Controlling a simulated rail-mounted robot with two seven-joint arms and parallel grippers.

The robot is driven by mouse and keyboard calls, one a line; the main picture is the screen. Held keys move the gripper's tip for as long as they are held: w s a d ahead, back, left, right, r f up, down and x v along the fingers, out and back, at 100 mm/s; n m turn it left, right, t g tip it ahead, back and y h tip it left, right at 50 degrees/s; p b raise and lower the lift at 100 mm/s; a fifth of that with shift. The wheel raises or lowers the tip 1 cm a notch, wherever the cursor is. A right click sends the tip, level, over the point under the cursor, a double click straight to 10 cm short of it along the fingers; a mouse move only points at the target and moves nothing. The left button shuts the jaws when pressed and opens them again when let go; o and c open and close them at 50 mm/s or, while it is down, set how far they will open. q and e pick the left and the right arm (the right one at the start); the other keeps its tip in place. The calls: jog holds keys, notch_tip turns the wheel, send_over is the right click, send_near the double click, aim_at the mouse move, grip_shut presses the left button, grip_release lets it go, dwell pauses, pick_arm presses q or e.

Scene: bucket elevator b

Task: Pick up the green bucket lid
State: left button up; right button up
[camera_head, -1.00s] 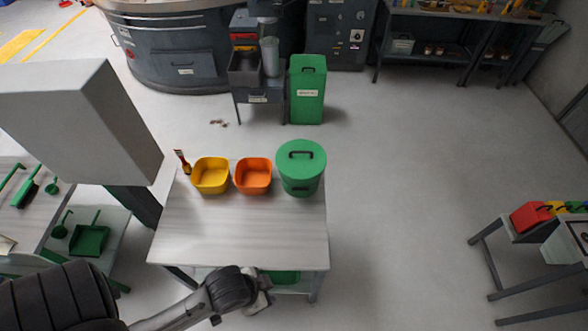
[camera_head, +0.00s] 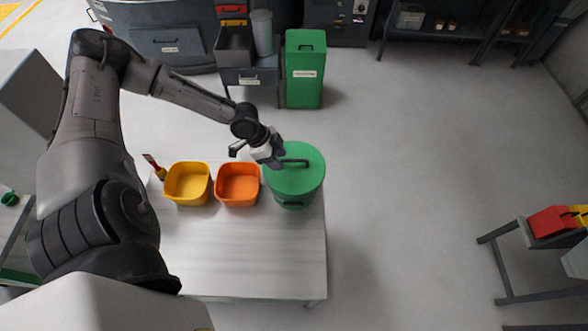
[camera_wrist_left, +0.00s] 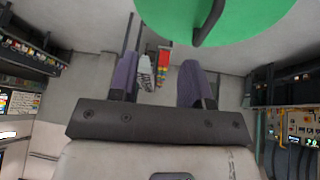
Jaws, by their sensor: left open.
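The green bucket lid (camera_head: 304,179) is round with a black bar handle (camera_head: 294,162) and sits on the green bucket (camera_head: 294,203) at the table's right back corner. In the left wrist view the lid (camera_wrist_left: 255,18) fills the top, with part of the handle (camera_wrist_left: 210,24) at its underside edge of view. My left gripper (camera_head: 277,160) is at the lid's back left, close to the handle's left end. In the left wrist view its two purple fingers are apart with nothing between them (camera_wrist_left: 157,78). Whether a finger touches the lid cannot be told. My right gripper is not seen.
An orange tub (camera_head: 238,186) and a yellow tub (camera_head: 188,184) stand left of the bucket, with a brush (camera_head: 154,166) beside them. The table's front (camera_head: 250,250) is clear. A tall green bin (camera_head: 305,70) stands on the floor behind.

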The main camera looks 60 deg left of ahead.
pick_arm(q)
jog(key=n+t+y, duration=0.1)
send_near(294, 160)
jog(key=v, duration=0.3)
jog(key=x, duration=0.8)
jog(key=shift+a+f, duration=0.2)
jog(key=shift+a, duration=0.05)
jog(key=shift+d+p+x, duration=0.2)
jog(key=shift+p+x, duration=0.75)
jog(key=shift+x, duration=0.95)
jog(key=shift+w+d+f, duration=0.1)
jog(key=shift+w+f, duration=0.2)
jog(key=shift+f, duration=0.3)
jog(key=shift+c, duration=0.2)
grip_shut()
